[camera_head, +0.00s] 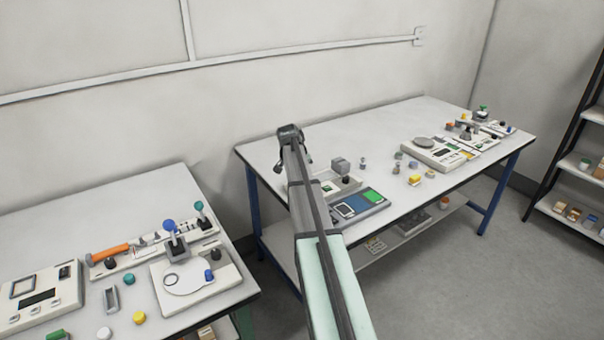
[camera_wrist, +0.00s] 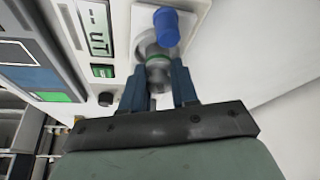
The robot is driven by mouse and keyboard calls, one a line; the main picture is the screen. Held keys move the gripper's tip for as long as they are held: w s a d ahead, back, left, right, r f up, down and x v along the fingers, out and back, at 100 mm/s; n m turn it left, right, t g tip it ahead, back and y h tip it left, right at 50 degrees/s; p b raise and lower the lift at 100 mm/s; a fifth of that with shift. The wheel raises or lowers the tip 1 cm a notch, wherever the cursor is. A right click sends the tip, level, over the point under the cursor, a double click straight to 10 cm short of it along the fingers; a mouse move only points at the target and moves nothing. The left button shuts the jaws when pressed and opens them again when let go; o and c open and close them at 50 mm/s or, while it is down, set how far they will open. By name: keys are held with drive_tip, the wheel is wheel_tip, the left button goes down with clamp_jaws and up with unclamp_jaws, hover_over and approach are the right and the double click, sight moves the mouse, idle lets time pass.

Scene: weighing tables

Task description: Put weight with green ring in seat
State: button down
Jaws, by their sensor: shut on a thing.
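The weight with the green ring (camera_wrist: 156,57) is a small grey metal piece in the wrist view. It is between the two blue-grey fingers of my gripper (camera_wrist: 159,80), which are shut on it. It is over or on the pale panel of a device with a display; I cannot tell whether it touches. A blue cylinder (camera_wrist: 167,27) shows just beyond the weight, and I cannot tell whether they are joined. The seat cannot be made out under the weight. In the head view my arm crosses the middle, and the fingers and weight cannot be made out.
The display (camera_wrist: 99,28) and a dark round knob (camera_wrist: 105,99) are left of the fingers. A blue panel with a green patch (camera_head: 361,203) lies on the far table's front edge. Scales and small weights crowd that table's right end. The near-left table (camera_head: 130,197) holds more instruments.

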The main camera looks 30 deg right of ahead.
drive_tip(key=shift+f, duration=0.15)
drive_tip(key=c, duration=0.9)
unclamp_jaws()
drive_tip(key=shift+o, duration=0.2)
drive_tip(key=v, duration=1.2)
